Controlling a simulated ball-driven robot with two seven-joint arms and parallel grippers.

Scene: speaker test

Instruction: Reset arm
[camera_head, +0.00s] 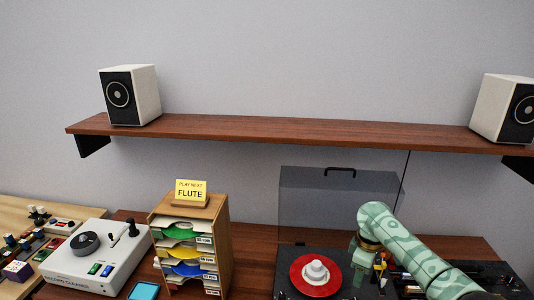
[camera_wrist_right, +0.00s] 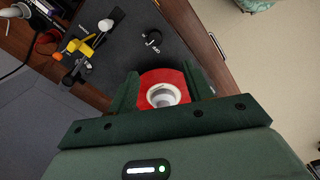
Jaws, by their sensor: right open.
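My right arm comes in from the lower right of the head view, and its green gripper (camera_head: 359,280) points down just right of a red disc (camera_head: 298,279) with a white round piece (camera_head: 317,270) at its centre. The disc lies on a dark turntable deck (camera_head: 287,258). In the right wrist view my right gripper (camera_wrist_right: 162,74) has its two fingers apart. The red disc (camera_wrist_right: 160,76) and white piece (camera_wrist_right: 163,95) show between and beyond them, with nothing visibly gripped. My left gripper is in neither view.
A clear lid (camera_head: 330,205) stands raised behind the deck. To the left are a wooden rack (camera_head: 223,250) with coloured sleeves, a yellow "FLUTE" card (camera_head: 191,190) and a white machine (camera_head: 95,255). Two speakers (camera_head: 130,95) (camera_head: 500,108) stand on a wall shelf (camera_head: 280,130).

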